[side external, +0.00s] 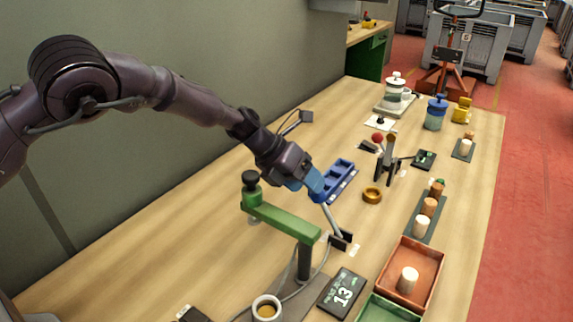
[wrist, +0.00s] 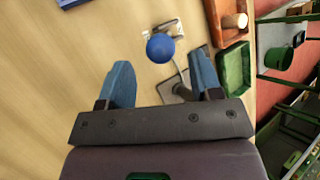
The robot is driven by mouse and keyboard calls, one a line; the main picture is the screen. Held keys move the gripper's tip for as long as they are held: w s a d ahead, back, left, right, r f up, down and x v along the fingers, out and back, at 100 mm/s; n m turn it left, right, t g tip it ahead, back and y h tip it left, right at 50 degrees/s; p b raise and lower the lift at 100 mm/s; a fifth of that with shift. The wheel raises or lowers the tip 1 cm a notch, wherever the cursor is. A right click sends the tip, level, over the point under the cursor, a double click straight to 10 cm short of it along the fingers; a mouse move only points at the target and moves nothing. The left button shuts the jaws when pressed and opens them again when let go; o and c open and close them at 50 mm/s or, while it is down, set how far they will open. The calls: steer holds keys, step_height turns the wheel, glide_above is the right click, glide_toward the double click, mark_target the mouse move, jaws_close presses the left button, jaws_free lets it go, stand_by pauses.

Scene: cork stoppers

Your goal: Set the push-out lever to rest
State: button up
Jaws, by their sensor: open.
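What looks like the lever is a pale rod (side external: 329,218) that slants up from a small black bracket (side external: 342,240) on the bench in the side view. In the wrist view, a blue ball knob (wrist: 160,47) tops a thin pale rod. In the side view the knob is hidden at my fingers. My gripper (side external: 319,190) is at the upper end of the rod. In the wrist view my gripper (wrist: 160,62) has its blue fingers wide apart, with the knob showing between and just beyond the tips. I cannot tell whether a finger touches it.
A green arm with a black knob (side external: 280,219) stands close on the near left.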

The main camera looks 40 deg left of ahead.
steer(key=v, duration=0.6)
stand_by(0.3)
